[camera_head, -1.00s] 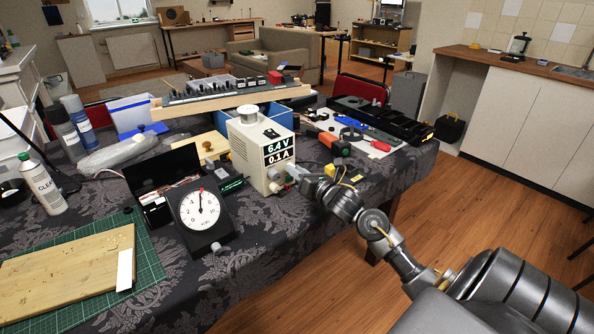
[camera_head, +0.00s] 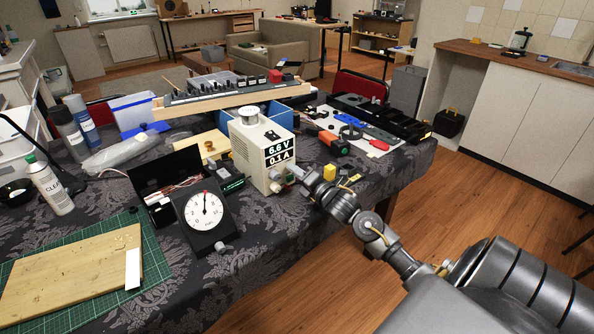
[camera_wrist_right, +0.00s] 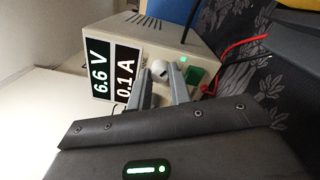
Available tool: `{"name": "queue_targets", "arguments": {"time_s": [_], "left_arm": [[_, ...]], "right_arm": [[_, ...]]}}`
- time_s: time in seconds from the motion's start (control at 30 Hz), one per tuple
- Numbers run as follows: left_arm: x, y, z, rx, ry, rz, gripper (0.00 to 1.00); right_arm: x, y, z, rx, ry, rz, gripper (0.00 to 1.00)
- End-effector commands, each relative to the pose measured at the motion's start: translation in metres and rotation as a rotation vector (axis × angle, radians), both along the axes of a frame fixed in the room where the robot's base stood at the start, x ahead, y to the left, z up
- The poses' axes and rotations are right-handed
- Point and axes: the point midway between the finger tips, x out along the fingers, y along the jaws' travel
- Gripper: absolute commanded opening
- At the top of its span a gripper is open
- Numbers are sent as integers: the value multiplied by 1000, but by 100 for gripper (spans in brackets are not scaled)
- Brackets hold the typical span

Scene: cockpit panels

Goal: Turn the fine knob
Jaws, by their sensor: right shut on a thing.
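The cream power supply (camera_head: 247,152) stands on the cloth-covered table, its black displays reading 6.6 V and 0.1 A. It also shows on its side in the right wrist view (camera_wrist_right: 118,40). My right gripper (camera_head: 293,174) is at the lower front of the supply. In the right wrist view, its two grey fingers (camera_wrist_right: 160,76) are shut on a pale round knob (camera_wrist_right: 159,66), which I take to be the fine knob. The fingers hide part of the knob and its label. My left gripper is not in view.
A dial meter (camera_head: 206,218) stands left of the supply. A green terminal (camera_wrist_right: 194,76) and a red cable (camera_wrist_right: 235,46) are close to the fingers. A yellow block (camera_head: 329,172) lies by my right wrist. A cutting board (camera_head: 70,270) lies at front left.

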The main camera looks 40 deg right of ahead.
Motion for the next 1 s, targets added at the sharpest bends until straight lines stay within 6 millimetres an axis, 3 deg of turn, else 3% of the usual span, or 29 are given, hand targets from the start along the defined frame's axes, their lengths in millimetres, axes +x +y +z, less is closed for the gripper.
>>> {"name": "queue_targets", "arguments": {"time_s": [0.5, 0.53, 0.7, 1.0], "left_arm": [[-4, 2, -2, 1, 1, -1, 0], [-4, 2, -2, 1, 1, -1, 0], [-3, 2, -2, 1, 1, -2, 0], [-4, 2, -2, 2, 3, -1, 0]], "right_arm": [[0, -1, 1, 20, -3, -3, 0], [0, -1, 1, 20, -3, -3, 21], [0, -1, 1, 20, -3, -3, 42], [-2, 0, 0, 19, -1, -1, 42]]}}
